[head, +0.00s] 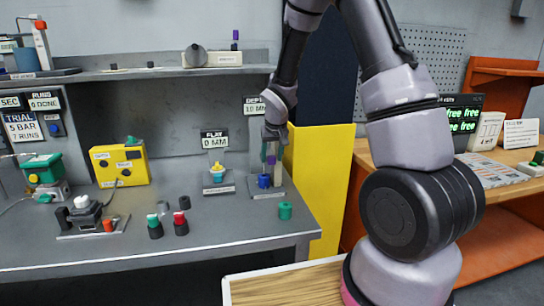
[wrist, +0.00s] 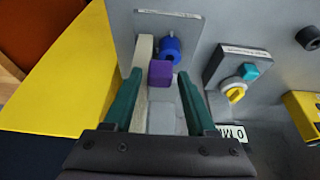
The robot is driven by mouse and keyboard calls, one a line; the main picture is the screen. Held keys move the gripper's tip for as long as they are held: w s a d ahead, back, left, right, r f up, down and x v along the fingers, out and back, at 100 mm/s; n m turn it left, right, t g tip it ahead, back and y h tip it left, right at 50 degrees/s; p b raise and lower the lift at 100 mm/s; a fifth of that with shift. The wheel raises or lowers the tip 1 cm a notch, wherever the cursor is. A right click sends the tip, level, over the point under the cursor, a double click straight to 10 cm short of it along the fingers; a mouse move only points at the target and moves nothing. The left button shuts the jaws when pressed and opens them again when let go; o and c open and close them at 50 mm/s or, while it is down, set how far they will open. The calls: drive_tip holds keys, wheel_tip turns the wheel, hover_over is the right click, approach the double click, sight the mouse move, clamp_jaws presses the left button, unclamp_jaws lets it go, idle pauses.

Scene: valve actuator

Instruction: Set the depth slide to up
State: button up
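The depth slide stands at the right end of the grey bench, with a pale upright post and a purple block (head: 271,160) on it. A blue round knob (head: 264,181) sits low by its base. In the wrist view the purple block (wrist: 160,73) lies between the two green fingertips of my gripper (wrist: 159,76), with a gap on each side. The blue knob (wrist: 170,46) is just beyond it. My gripper is open and empty; in the head view it is above the slide and partly hides it. The depth sign (head: 254,105) is partly hidden by my arm.
Yellow panel (head: 322,180) rises close on the right. A shelf (head: 160,73) runs above the bench.

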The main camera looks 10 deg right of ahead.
clamp_jaws()
idle(1.2)
